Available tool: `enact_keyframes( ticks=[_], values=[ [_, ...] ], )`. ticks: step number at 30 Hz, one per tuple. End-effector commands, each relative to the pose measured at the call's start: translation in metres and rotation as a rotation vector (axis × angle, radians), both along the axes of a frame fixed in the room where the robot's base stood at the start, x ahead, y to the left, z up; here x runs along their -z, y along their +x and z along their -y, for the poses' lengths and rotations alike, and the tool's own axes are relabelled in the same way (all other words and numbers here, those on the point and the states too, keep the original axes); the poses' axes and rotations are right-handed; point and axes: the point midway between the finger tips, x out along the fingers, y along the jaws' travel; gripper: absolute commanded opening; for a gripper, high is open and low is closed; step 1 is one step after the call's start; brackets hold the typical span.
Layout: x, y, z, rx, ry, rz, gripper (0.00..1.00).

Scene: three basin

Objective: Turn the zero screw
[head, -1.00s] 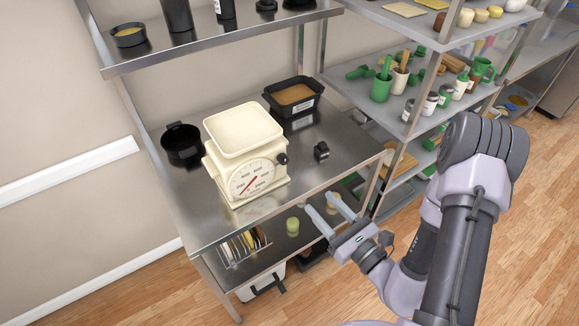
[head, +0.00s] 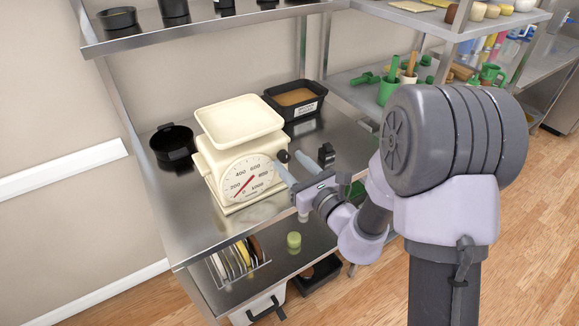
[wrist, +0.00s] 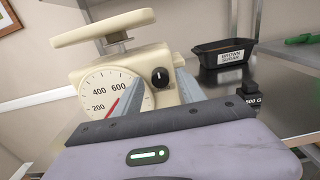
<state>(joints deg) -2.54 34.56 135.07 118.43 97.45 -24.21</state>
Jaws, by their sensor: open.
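The cream kitchen scale (head: 209,157) stands on the steel table, its round dial (head: 248,178) with a red needle facing me. The zero screw, a black knob (head: 283,156), sits on the scale's right side beside the dial. In the wrist view the knob (wrist: 160,76) has a white mark pointing about straight up and shows between my two fingers. My gripper (head: 289,166) is open and empty, with its fingertips close to the knob. I cannot tell whether either finger touches it. The scale also shows in the wrist view (wrist: 88,67).
A black weight (head: 326,155) stands right of the knob; its label ends in "500 G" in the wrist view. A labelled tub of brown sugar (head: 307,107) is behind it. A black pot (head: 173,143) stands left of the scale. A shelf (head: 190,38) hangs above.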

Motion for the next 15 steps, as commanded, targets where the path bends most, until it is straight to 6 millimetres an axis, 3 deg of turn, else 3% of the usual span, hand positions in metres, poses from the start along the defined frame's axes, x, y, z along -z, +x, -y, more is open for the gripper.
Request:
enact_keyframes(
  ticks=[11,12,15],
  values=[
    [0.0002,0.0099,-0.0068,0.0,-0.001,-0.001,0.48],
    [0.0002,0.0099,-0.0068,0.0,-0.001,-0.001,0.46],
    [0.0003,0.0098,-0.0067,0.0,-0.001,-0.001,0.26]
  ],
)
